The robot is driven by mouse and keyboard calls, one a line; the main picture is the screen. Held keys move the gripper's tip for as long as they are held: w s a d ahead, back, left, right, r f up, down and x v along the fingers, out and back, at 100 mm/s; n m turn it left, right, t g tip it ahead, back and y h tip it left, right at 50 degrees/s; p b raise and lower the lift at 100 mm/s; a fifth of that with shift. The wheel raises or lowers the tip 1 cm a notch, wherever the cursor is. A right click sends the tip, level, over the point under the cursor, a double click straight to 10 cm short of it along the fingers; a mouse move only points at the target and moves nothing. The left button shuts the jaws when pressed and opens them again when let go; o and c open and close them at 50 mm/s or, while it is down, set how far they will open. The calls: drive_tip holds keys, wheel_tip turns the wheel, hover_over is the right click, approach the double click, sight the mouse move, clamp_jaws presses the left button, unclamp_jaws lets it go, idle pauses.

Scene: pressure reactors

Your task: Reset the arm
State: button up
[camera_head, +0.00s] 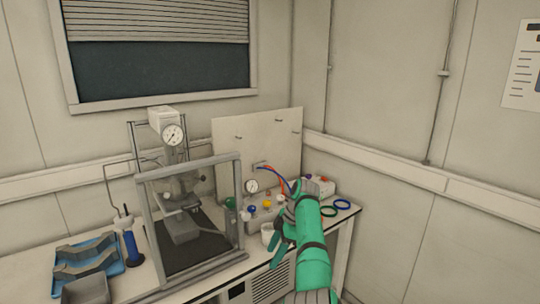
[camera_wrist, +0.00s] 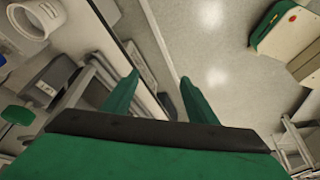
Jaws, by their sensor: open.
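My arm reaches from the lower right of the head view, in green. My gripper (camera_head: 277,232) is over the front right part of the bench, beside the control box, partly hidden by my own arm. In the wrist view my gripper (camera_wrist: 160,85) shows two green fingers spread apart with nothing between them. Below them in that view are the bench edge and the pale floor (camera_wrist: 215,50).
A pressure reactor with a gauge (camera_head: 173,135) stands behind a grey frame (camera_head: 240,200). A blue tray (camera_head: 65,282) with grey parts lies left. A white cup (camera_head: 267,236) is close to my gripper. Green and blue rings (camera_head: 328,210) lie at the bench's right end.

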drive_tip(key=s+a+f+m+t, duration=0.1)
drive_tip(key=s+a+f+m, duration=0.15)
drive_tip(key=f, duration=0.75)
drive_tip(key=s+a+f+m+t, duration=0.1)
drive_tip(key=a+f, duration=0.3)
drive_tip(key=f, duration=0.6)
drive_tip(key=s+a+f+m+t, duration=0.1)
drive_tip(key=s+a+f+t, duration=0.15)
drive_tip(key=f, duration=0.75)
drive_tip(key=s+a+f+m+t, duration=0.3)
drive_tip(key=s+f+m, duration=0.3)
drive_tip(key=s+f, duration=0.85)
drive_tip(key=s+d+r+m+t+h, duration=0.1)
drive_tip(key=s+d+r+m+t, duration=0.2)
drive_tip(key=s, duration=1)
drive_tip(key=s+d+r+m+t+h, duration=0.1)
drive_tip(key=s+d+r+m+h, duration=0.2)
drive_tip(key=s, duration=1)
drive_tip(key=s+d+r+m+t, duration=0.1)
drive_tip(key=s+d+r+t, duration=0.1)
drive_tip(key=s+r, duration=0.6)
drive_tip(key=s+d+r+m+t, duration=0.1)
drive_tip(key=s+r, duration=0.7)
drive_tip(key=r, duration=1)
drive_tip(key=shift+s+d+r+m+t, duration=0.3)
drive_tip(key=shift+d+t, duration=0.25)
drive_tip(key=shift+d, duration=0.25)
